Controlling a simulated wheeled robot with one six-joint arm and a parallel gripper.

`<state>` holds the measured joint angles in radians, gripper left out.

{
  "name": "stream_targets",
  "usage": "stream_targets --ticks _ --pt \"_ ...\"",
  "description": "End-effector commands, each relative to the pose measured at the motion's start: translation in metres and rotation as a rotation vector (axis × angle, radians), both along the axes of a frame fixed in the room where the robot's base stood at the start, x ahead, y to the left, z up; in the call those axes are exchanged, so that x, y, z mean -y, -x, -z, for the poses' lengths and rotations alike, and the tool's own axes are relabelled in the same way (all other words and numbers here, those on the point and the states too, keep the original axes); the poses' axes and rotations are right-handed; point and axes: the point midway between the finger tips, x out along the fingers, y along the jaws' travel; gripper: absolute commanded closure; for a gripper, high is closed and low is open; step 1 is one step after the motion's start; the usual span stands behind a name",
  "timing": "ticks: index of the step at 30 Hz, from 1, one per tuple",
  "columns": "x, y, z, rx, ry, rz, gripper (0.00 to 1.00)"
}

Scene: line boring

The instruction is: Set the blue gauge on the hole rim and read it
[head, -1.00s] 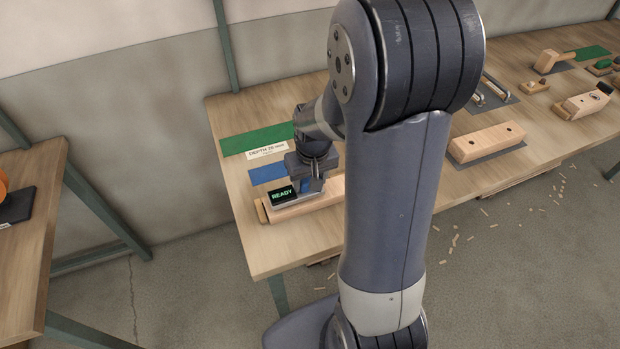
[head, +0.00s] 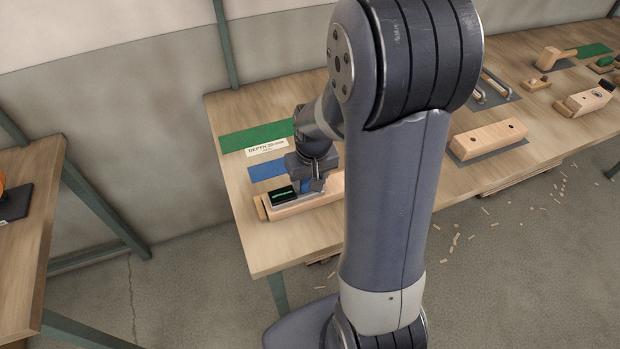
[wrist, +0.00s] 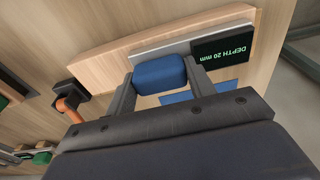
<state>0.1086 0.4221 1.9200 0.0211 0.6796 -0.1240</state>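The blue gauge's grip (wrist: 160,73) is between the two fingers of my gripper (wrist: 163,82) in the wrist view. The gauge has a grey base plate and a black display (wrist: 222,45) that reads "DEPTH 20 mm" in green. In the head view the display (head: 281,195) is at the table's near left, its text too small to read surely. The gauge's plate appears to rest flat on a long pale wooden block (head: 330,190). The hole beneath it is hidden. My gripper (head: 307,184) is above the block, and my arm covers the block's right part.
A card (head: 266,148) printed with a depth lies by a green strip (head: 250,137) and a blue strip (head: 268,171). A separate table (head: 30,240) is at left.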

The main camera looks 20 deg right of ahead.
Motion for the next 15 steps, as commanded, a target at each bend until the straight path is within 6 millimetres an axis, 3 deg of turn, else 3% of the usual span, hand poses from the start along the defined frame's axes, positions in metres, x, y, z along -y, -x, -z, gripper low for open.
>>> stream_targets --ticks 9,15 --pt "0.0000 -0.0001 -0.0001 0.000 0.000 0.000 0.24" --pt "0.0000 0.0001 -0.0002 0.000 0.000 0.000 0.24"
